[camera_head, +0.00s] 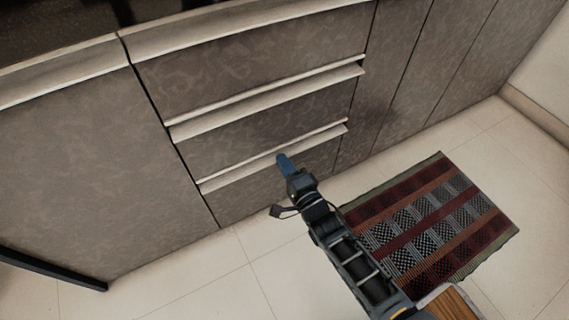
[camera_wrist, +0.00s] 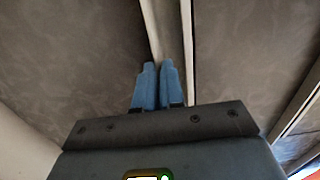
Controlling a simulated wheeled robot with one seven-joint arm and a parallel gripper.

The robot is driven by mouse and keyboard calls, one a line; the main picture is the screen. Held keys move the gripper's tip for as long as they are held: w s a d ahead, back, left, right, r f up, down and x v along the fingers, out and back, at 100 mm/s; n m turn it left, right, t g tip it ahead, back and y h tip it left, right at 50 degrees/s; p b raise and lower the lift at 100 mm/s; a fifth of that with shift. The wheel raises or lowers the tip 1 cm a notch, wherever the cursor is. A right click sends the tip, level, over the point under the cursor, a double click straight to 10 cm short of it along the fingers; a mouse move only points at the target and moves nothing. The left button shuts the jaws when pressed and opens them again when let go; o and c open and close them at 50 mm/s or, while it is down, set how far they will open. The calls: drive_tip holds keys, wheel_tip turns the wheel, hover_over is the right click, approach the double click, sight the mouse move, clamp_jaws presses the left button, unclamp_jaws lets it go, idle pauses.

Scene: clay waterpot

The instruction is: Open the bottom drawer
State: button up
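The bottom drawer (camera_head: 262,193) is the lowest front in a stack of three brown-grey patterned fronts. It looks closed in the head view. Its pale handle strip (camera_head: 230,178) runs across its top edge. My gripper (camera_head: 284,160) points at the cabinet, with its blue fingertips over the right part of this strip. In the wrist view the two blue fingers (camera_wrist: 156,68) are close together with only a thin gap, and nothing shows between them. A pale strip (camera_wrist: 188,50) runs beside and beyond them. Whether the tips touch the handle cannot be told.
The middle drawer (camera_head: 260,130) and top drawer (camera_head: 245,62) are above, both closed. A striped rug (camera_head: 440,215) lies on the tiled floor to the right. A wooden-topped object (camera_head: 450,303) is at the lower right. Clear floor (camera_head: 190,285) lies in front of the cabinet.

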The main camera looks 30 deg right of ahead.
clamp_jaws()
idle(0.9)
drive_tip(key=shift+s+r, duration=0.1)
drive_tip(key=s+p, duration=0.7)
drive_tip(key=s, duration=3.4)
drive_tip(key=shift+s, duration=0.2)
drive_tip(key=shift+o, duration=2.3)
unclamp_jaws()
